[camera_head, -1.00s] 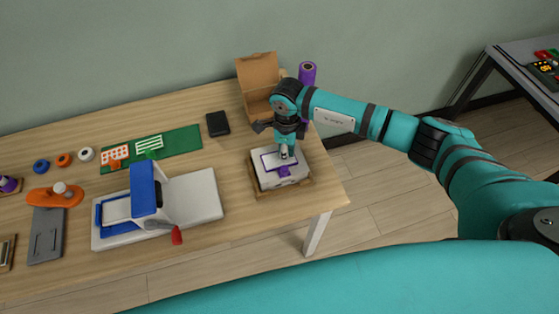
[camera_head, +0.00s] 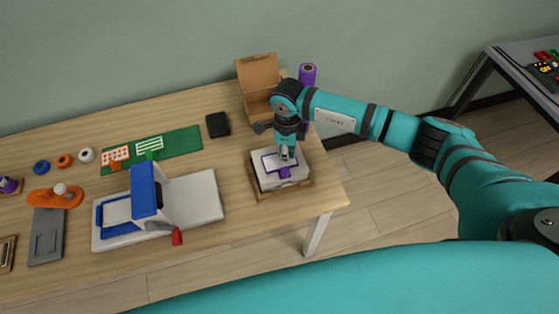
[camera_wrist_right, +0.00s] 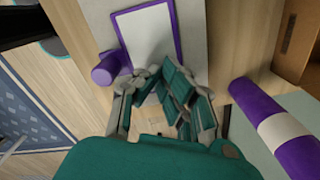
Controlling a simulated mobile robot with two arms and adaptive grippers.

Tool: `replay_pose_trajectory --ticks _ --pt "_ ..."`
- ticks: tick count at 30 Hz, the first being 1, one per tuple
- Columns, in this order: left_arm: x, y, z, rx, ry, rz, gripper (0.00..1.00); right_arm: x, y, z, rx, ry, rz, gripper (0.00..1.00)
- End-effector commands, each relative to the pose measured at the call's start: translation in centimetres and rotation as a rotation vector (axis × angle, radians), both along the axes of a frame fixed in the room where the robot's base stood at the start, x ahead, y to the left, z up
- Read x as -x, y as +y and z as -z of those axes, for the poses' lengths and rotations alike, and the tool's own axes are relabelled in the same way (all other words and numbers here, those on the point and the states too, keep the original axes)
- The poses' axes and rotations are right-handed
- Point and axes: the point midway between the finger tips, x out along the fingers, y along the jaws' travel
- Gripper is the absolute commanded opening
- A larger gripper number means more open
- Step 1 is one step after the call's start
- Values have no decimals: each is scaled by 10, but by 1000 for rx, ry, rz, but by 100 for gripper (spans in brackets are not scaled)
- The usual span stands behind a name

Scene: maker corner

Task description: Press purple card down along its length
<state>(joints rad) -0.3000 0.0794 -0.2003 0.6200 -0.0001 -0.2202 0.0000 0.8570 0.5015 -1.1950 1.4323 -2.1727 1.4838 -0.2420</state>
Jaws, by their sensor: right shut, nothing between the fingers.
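A white card-like panel with a purple border (camera_head: 271,163) lies on a white block (camera_head: 268,184) at the right end of the table. It also shows at the top of the right wrist view (camera_wrist_right: 146,37). A purple knob-like piece (camera_head: 284,172) sits at its near edge; in the wrist view this is a short purple cylinder (camera_wrist_right: 105,70). My right gripper (camera_head: 285,155) is shut and empty, pointing down over the panel. Its fingers (camera_wrist_right: 160,72) appear at the panel's edge, but I cannot tell whether they touch. My left gripper is out of view.
A wooden tray (camera_head: 307,187) lies under the white block. An open cardboard box (camera_head: 257,75) and a purple roll (camera_head: 307,75) stand behind it. A blue-and-white press (camera_head: 146,192) stands to the left, with a black item (camera_head: 218,124) and green mat (camera_head: 183,143) behind.

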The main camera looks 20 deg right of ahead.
Motion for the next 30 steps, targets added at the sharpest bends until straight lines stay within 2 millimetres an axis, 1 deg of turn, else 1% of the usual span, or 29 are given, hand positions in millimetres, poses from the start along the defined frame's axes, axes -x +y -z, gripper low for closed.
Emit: replay_pose_trajectory --ticks 1,3,14,30 --pt "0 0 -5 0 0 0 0 -1 0 -8 -1 -3 0 0" --pt "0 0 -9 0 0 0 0 -1 0 -14 -1 -4 0 0" --pt "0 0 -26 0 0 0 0 -3 1 -44 -3 -7 0 0" --pt "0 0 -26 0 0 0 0 -3 1 -45 -3 -7 1 0"
